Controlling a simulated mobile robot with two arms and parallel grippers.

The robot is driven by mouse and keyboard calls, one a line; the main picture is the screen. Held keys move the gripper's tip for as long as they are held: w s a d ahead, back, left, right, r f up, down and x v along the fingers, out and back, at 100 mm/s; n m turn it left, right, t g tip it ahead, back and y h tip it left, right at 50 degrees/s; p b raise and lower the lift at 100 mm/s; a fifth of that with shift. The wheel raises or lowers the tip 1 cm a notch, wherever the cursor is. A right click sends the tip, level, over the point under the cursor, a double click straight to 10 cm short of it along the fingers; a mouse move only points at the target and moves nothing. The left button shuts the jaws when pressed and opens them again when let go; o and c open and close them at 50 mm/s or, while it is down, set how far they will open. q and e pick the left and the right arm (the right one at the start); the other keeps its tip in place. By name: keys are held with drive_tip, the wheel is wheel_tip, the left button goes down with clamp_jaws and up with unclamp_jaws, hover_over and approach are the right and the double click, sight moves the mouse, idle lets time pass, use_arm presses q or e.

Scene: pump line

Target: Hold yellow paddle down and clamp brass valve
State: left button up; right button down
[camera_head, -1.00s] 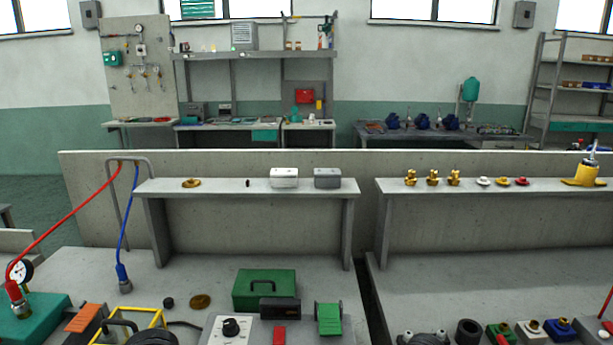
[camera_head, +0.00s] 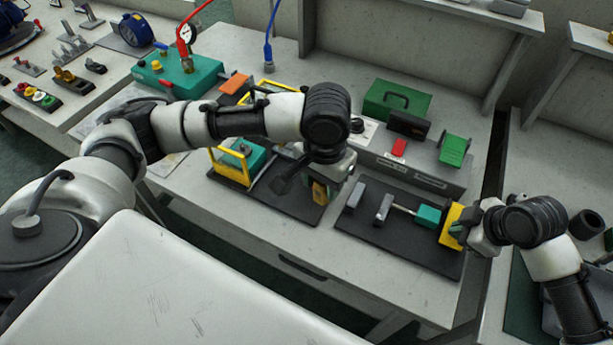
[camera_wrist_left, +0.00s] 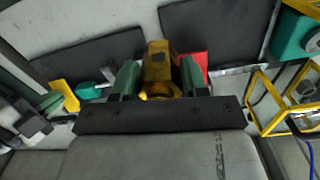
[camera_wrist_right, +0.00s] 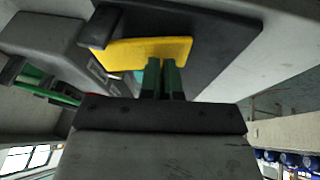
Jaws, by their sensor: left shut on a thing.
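My left gripper (camera_head: 320,190) is shut on the brass valve (camera_wrist_left: 158,68), which sits between its green fingers in the left wrist view. In the head view it hangs over the gap between two black boards, and the valve is partly hidden. The yellow paddle (camera_head: 452,226) stands at the right end of the fixture, beside a teal block (camera_head: 429,215) on a rod. Two grey clamp blocks (camera_head: 383,208) are left of it. My right gripper (camera_head: 476,230) is at the paddle's right side. In the right wrist view its fingers (camera_wrist_right: 163,78) are close together against or just before the paddle (camera_wrist_right: 150,52).
A grey console with a red button (camera_head: 399,147) and a green part (camera_head: 453,150) stands behind the fixture. A green toolbox (camera_head: 396,101) is further back. A yellow frame (camera_head: 228,165) stands left of my left gripper. The table's front strip is clear.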

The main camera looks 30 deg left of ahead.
use_arm(q)
drive_tip(key=w+d+r+m, duration=0.2)
drive_tip(key=w+d+m, duration=0.2)
drive_tip(key=w+d, duration=0.4)
drive_tip(key=shift+s+d+f, duration=0.1)
drive_tip(key=shift+s+f, duration=0.1)
drive_tip(key=shift+f, duration=0.75)
drive_tip(key=shift+s+d+f, duration=0.1)
drive_tip(key=shift+s+f, duration=0.1)
drive_tip(key=shift+f, duration=0.7)
drive_tip(key=shift+s+f, duration=0.2)
drive_tip(key=shift+f, duration=0.75)
drive_tip(key=shift+f, duration=1.85)
drive_tip(key=o, duration=1.2)
drive_tip(key=shift+o, duration=0.3)
drive_tip(key=shift+o, duration=1.2)
wheel_tip(320, 180, up, 7)
